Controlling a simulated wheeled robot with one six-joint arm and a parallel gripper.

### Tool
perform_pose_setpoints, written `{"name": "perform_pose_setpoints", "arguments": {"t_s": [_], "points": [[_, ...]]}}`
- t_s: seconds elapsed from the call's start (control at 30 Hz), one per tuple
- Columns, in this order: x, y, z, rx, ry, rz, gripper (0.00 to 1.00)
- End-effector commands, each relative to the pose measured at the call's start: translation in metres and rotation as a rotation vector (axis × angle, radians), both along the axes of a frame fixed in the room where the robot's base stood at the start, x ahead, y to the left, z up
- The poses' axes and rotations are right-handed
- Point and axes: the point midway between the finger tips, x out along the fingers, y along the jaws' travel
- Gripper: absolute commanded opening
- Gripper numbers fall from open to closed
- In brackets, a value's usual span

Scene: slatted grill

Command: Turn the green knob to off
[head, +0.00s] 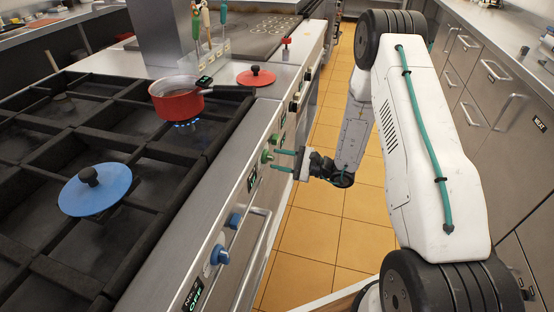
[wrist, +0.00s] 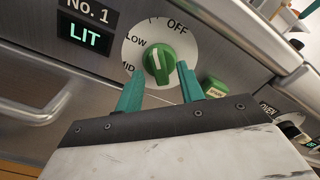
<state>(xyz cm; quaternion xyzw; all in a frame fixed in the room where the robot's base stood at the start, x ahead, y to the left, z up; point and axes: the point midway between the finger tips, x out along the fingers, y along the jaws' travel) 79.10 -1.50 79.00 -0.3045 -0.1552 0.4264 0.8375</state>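The green knob (wrist: 158,64) sits on a white dial marked OFF, LOW and MID. The white mark on its face points up, slightly left, but its exact setting is hard to tell. The knob also shows on the stove's front panel in the head view (head: 266,156). My gripper (wrist: 160,69) is open. Its two teal fingers reach toward the dial, one at each lower side of the knob; I cannot tell whether they touch it. In the head view my gripper (head: 277,160) is at the panel. A display (wrist: 85,34) left of the dial reads LIT.
A green spark button (wrist: 215,88) is right of the dial. A red pot (head: 177,104) stands on the grill above a blue flame (head: 184,124). The tiled aisle (head: 310,232) is clear.

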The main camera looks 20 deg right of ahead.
Motion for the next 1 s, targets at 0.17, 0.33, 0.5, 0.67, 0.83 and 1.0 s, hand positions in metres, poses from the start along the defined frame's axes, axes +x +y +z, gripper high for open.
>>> {"name": "perform_pose_setpoints", "arguments": {"t_s": [0.17,0.33,0.5,0.67,0.83,1.0], "points": [[0.0071,0.0099,0.0000,-0.001,0.000,0.001,0.38],[0.0077,0.0106,0.0001,-0.001,-0.001,0.000,0.38],[0.0075,0.0105,0.0001,-0.001,0.000,0.001,0.13],[0.0075,0.0104,0.0002,-0.001,0.000,0.001,0.00],[0.0074,0.0103,0.0002,0.007,0.010,0.001,0.00],[0.0074,0.0103,0.0003,0.040,0.056,0.001,0.00]]}}
